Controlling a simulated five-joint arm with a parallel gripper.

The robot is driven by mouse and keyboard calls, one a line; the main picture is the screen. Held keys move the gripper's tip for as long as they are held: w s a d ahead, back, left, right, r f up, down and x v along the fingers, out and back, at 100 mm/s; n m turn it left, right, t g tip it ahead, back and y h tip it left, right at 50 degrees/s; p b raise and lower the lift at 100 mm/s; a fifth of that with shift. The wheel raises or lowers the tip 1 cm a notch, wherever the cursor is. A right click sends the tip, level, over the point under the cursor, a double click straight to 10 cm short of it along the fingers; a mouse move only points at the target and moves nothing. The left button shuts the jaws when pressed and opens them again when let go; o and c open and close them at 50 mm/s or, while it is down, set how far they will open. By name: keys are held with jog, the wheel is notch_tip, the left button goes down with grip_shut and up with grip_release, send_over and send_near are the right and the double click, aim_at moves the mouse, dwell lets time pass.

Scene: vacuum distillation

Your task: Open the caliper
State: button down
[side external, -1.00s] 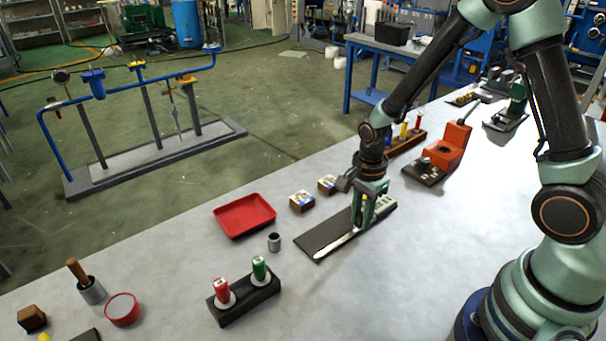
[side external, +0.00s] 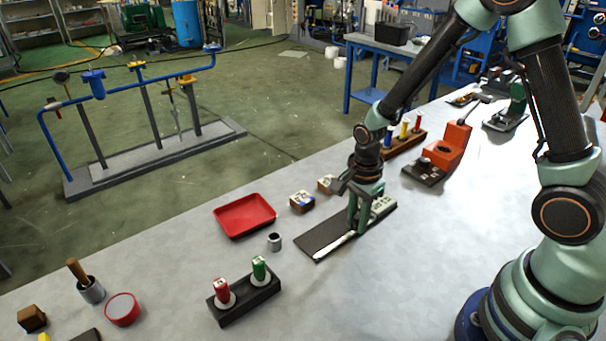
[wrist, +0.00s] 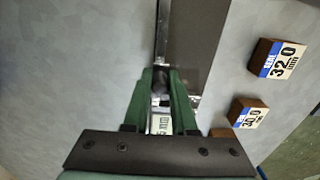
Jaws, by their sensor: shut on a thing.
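The caliper (side external: 333,246) lies flat along a dark mat (side external: 317,236), its pale, narrow end towards the front left. In the wrist view its metal bar (wrist: 161,30) runs along the mat's edge. A pale, marked part (side external: 383,206) shows just right of my gripper. My gripper (side external: 358,230) points down at the caliper's middle. In the wrist view its green fingers (wrist: 162,78) are close together around a small metal part of the caliper. The fingers hide the exact contact, and the jaw gap cannot be made out.
Two labelled blocks (side external: 302,202) sit behind the mat, with a red tray (side external: 245,215) and small metal cup (side external: 274,242) to the left. A black holder (side external: 243,304) with red and green pieces stands in front left. An orange device (side external: 447,150) stands back right. Right of the mat is clear.

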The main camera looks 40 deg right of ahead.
jog(key=shift+a, duration=2.15)
jog(key=c, duration=0.7)
grip_release()
jog(key=shift+r, duration=3.5)
jog(key=shift+r, duration=0.1)
notch_tip(320, 180, up, 9)
jog(key=n+t, duration=0.2)
jog(key=n, duration=0.5)
send_over(342, 238)
jog(key=s+d, duration=0.2)
jog(key=s+d+r+n+t, duration=0.1)
jog(key=r+n, duration=0.1)
jog(key=n, duration=0.1)
jog(key=s+d+r+n+t, duration=0.1)
jog(key=s+r+n, duration=0.1)
jog(key=r+n, duration=0.1)
jog(key=s+d+r+n+t, duration=0.1)
jog(key=r+n, duration=0.1)
jog(key=n, duration=0.3)
jog(key=shift+s+d+r+t, duration=0.1)
jog(key=shift+s+r+t, duration=0.15)
jog(key=shift+s+t, duration=0.05)
